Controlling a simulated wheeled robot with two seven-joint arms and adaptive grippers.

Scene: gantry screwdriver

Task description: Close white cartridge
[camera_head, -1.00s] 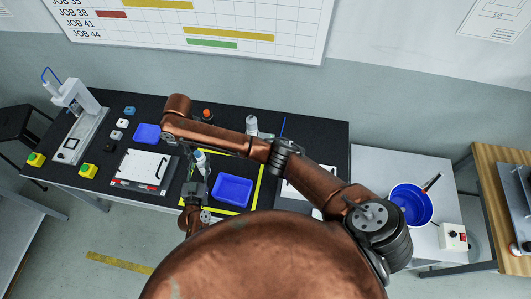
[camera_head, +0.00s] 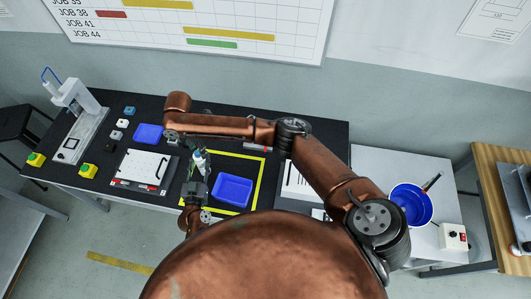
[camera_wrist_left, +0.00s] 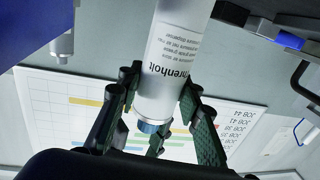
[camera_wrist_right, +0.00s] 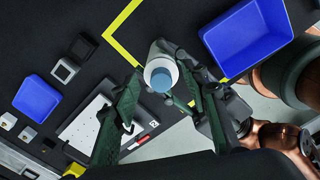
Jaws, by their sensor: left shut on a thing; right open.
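The white cartridge (camera_head: 199,168) stands roughly upright over the front of the black table, and my left gripper (camera_head: 195,188) is shut on it. In the left wrist view the cartridge (camera_wrist_left: 168,75) has a printed label and a blue end between the fingers. In the right wrist view I look down on the cartridge's round end (camera_wrist_right: 161,75), a white ring with a pale blue disc inside. My right gripper (camera_wrist_right: 160,84) is open, with a finger on either side of that end; I cannot tell whether they touch it.
A blue tray (camera_head: 232,191) lies inside the yellow outline right of the cartridge. Another blue tray (camera_head: 148,133) and a white board (camera_head: 143,169) lie to the left, near a dispenser stand (camera_head: 84,120). My right arm crosses the back of the table.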

